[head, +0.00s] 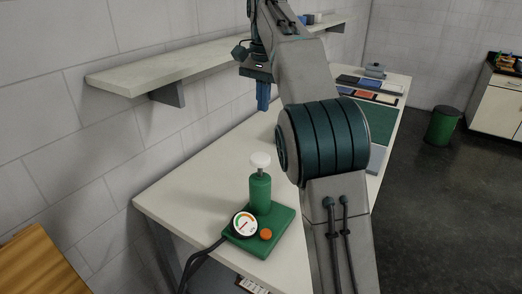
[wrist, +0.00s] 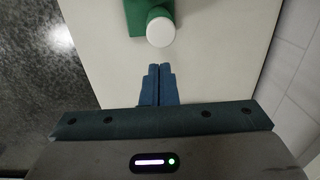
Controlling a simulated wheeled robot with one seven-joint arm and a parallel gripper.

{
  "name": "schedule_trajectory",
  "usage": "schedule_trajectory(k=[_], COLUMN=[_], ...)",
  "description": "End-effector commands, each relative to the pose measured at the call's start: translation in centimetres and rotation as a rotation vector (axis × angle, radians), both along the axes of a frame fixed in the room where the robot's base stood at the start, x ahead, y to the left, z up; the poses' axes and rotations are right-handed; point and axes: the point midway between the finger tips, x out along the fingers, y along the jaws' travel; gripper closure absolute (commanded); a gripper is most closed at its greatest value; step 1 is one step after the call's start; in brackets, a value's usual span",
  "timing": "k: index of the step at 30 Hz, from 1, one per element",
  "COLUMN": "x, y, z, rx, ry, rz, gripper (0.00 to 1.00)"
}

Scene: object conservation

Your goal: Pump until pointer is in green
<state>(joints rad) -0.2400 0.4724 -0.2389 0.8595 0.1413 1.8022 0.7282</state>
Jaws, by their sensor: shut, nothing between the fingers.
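The green hand pump (head: 261,194) stands upright on its green base (head: 283,229) near the front end of the white table. Its white round knob (head: 260,159) sits on a short rod above the cylinder. The dial gauge (head: 244,224) is on the base, beside an orange button (head: 266,234); its pointer is too small to read surely. My gripper (head: 263,104) hangs in the air behind the pump, fingers down and shut, empty. In the wrist view the blue fingers (wrist: 160,70) are together, apart from the white knob (wrist: 160,32) above them in the picture.
A wall shelf (head: 170,72) runs along the left above the table (head: 190,181). Coloured trays (head: 370,90) and a green mat (head: 381,122) lie toward the far end. The table left of the pump is clear.

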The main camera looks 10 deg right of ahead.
Motion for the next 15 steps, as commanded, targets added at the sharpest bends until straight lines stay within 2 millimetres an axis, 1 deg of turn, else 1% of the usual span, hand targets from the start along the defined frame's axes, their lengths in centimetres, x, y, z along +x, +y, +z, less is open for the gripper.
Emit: schedule_trajectory(k=[5, 8, 11, 15], x=[0.0, 0.0, 0.0, 0.0], y=[0.0, 0.0, 0.0, 0.1], z=[0.0, -0.5, -1.4, -3.7], rx=[0.000, 0.000, 0.000, 0.000], ry=[0.000, 0.000, 0.001, 0.003], rz=[0.000, 0.000, 0.000, 0.001], gripper=[1.00, 1.00, 1.00, 1.00])
